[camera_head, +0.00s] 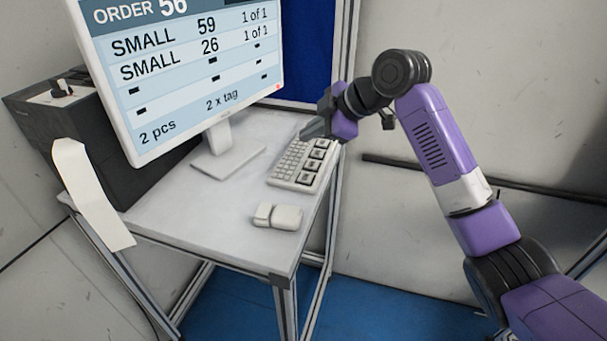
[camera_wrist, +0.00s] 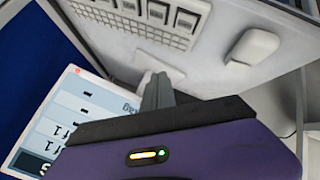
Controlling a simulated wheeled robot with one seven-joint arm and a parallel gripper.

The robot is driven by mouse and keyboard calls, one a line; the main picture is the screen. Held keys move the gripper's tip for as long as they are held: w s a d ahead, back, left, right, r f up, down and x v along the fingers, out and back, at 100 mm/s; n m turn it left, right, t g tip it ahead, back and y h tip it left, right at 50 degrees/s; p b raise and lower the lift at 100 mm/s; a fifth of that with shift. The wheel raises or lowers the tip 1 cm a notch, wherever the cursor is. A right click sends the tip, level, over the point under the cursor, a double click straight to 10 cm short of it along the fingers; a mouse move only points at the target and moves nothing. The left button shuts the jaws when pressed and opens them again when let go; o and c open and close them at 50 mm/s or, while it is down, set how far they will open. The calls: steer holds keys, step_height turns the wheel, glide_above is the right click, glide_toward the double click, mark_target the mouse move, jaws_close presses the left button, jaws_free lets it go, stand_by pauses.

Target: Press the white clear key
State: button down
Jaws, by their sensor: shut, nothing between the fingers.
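The white keyboard (camera_head: 285,164) lies on the desk, with a column of larger, dark-framed light keys (camera_head: 314,162) on its right side. It also shows at the top of the wrist view (camera_wrist: 118,23), with the larger keys (camera_wrist: 186,20) at its edge. I cannot tell which of them is the clear key, as their labels are too small to read. My gripper (camera_head: 308,131) is over the far end of the keyboard and hides part of it. In the wrist view its fingers (camera_wrist: 156,86) are together and empty, apart from the larger keys.
A white monitor (camera_head: 212,98) showing an order stands left of the keyboard. A white mouse (camera_head: 278,215) lies in front. A dark printer (camera_head: 85,135) with a paper strip (camera_head: 90,195) is at the left.

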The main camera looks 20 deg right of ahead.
mark_target(309, 179)
steer(key=shift+f, duration=0.15)
stand_by(0.3)
steer(key=shift+f+b, duration=2.85)
steer(key=shift+f, duration=1.4)
steer(key=shift+f, duration=0.1)
steer(key=shift+f, duration=0.3)
steer(key=shift+f+b, duration=0.35)
steer(key=shift+f, duration=0.15)
steer(key=shift+r, duration=0.15)
steer(key=shift+r+p, duration=0.65)
steer(key=shift+r, duration=0.1)
steer(key=shift+r+p, duration=1.7)
steer(key=shift+r, duration=0.8)
